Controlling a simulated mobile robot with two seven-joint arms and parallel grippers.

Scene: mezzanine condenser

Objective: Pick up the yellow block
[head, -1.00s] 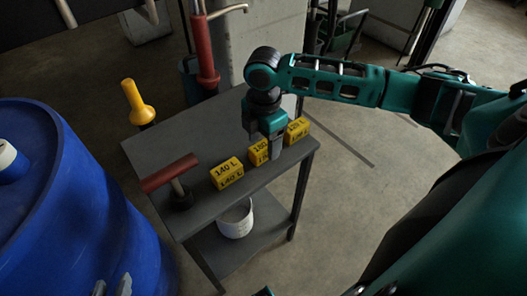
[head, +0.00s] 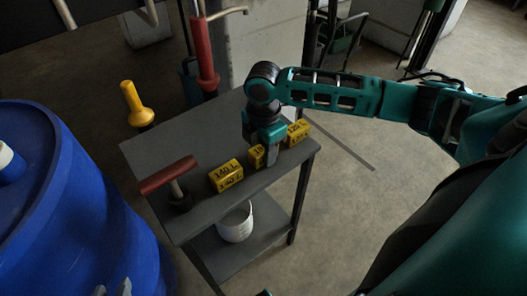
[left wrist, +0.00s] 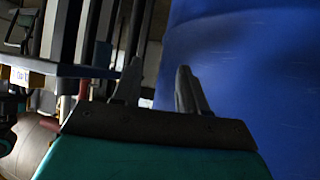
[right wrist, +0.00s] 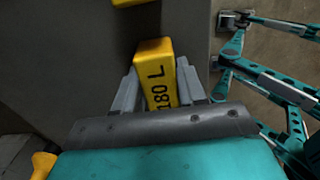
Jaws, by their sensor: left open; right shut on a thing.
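Three yellow blocks sit in a row along the grey table's front edge. The left one (head: 227,175) reads 140 L. The middle one (head: 257,156) is partly hidden by my right gripper (head: 268,156), and the right one (head: 298,132) stands just beyond it. In the right wrist view, my right gripper (right wrist: 156,72) is shut on the middle block (right wrist: 160,88), which reads 180 L, with a finger on each side. The block still appears at table level. In the left wrist view, my left gripper (left wrist: 160,72) is open and empty, beside a blue drum (left wrist: 245,70).
The grey table (head: 165,150) also bears a red T-handled tool (head: 170,176). A white bucket (head: 235,224) stands on its lower shelf. The blue drum (head: 70,210) is at the left. A yellow-handled object (head: 137,103) and a red post (head: 204,55) stand behind the table.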

